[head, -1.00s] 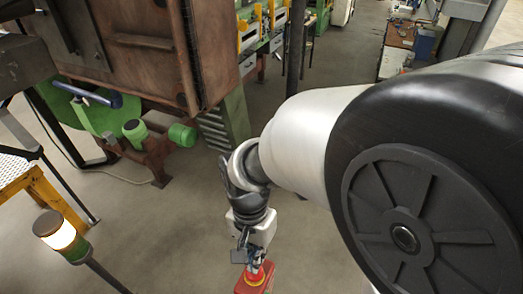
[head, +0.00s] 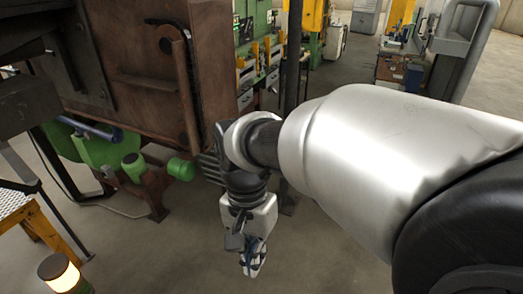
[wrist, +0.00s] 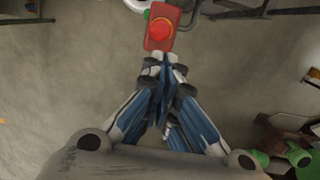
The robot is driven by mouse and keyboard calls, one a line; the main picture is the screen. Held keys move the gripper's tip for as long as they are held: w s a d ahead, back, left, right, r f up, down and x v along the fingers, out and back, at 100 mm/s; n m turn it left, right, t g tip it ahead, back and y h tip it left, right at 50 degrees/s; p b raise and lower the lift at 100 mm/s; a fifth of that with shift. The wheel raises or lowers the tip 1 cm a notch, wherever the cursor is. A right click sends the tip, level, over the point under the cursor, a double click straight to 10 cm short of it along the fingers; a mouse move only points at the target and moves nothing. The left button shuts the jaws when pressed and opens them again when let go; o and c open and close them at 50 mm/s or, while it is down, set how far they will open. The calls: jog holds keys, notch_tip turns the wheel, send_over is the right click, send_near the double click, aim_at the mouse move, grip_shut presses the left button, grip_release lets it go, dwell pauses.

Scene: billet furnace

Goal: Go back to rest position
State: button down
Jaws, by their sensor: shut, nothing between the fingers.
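My gripper (head: 252,268) hangs at the end of my arm near the bottom middle of the head view, pointing down, with nothing held. In the wrist view my gripper (wrist: 160,62) has its blue and grey fingers drawn together. A red box with a round red button (wrist: 160,30) shows just beyond the fingertips in the wrist view. The gap between fingertips and button is hard to judge. The red box does not show in the head view now.
A rusty brown furnace body (head: 135,70) stands at the left, with green machinery (head: 105,150) below it. A lit beacon (head: 60,272) and a yellow frame (head: 45,230) are at lower left. A dark post (head: 293,60) stands behind my arm. Grey floor is open around the gripper.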

jog(key=shift+w, duration=0.15)
jog(key=s+d+f+n+t+b, duration=0.2)
jog(key=d+f+b, duration=0.6)
jog(key=f+b, duration=0.4)
jog(key=s+d+f+n+t+b, duration=0.2)
jog(key=s+d+f+t+b, duration=0.2)
jog(key=f+b, duration=0.8)
jog(key=s+d+b, duration=0.2)
jog(key=d+b, duration=0.2)
jog(key=shift+s+d+n+y, duration=0.3)
jog(key=shift+s+d, duration=0.05)
jog(key=shift+s, duration=0.05)
jog(key=shift+a, duration=0.2)
